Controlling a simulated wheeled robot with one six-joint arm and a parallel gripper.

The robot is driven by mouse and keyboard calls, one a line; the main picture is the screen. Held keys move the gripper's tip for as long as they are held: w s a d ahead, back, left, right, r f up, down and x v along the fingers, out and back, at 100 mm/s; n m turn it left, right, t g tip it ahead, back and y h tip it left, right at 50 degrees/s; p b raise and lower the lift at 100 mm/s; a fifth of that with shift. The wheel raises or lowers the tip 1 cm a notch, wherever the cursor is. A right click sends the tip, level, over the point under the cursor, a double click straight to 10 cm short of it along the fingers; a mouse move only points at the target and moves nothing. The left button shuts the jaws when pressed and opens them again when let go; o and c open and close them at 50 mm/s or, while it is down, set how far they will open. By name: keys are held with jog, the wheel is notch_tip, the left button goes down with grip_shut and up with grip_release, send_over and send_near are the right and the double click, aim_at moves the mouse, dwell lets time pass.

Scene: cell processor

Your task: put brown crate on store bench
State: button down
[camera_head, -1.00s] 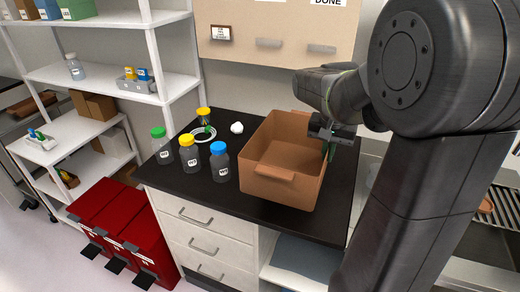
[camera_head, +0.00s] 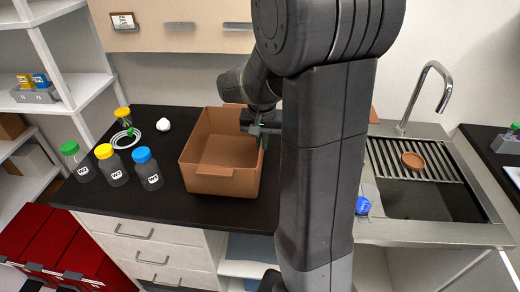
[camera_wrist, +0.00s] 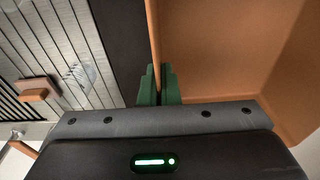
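The brown crate (camera_head: 213,184) is an open, empty box on a black-topped bench (camera_head: 130,200), to the right of the bottles. My gripper (camera_head: 262,130) is at the crate's right wall, partly hidden by my arm in the head view. In the wrist view its green fingers (camera_wrist: 158,87) straddle the thin wall of the crate (camera_wrist: 225,50), one on each side, and look closed on it. The crate sits level and appears to rest on the bench top. No label shows which surface is the store bench.
Bottles with green, yellow and blue (camera_head: 149,170) caps stand left of the crate. A white ring (camera_head: 126,139) and a small white object (camera_head: 163,125) lie behind them. A sink (camera_head: 430,200) with a tall faucet (camera_head: 415,95) is to the right. Red bins (camera_head: 50,245) stand lower left.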

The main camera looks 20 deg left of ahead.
jog(key=shift+f, duration=1.7)
jog(key=shift+f, duration=0.15)
jog(key=c, duration=1.7)
grip_release()
jog(key=r, duration=0.4)
jog(key=s+r, duration=0.1)
jog(key=r, duration=0.7)
jog(key=shift+s+d+r, duration=0.1)
jog(key=shift+s+d, duration=0.1)
jog(key=shift+d, duration=0.05)
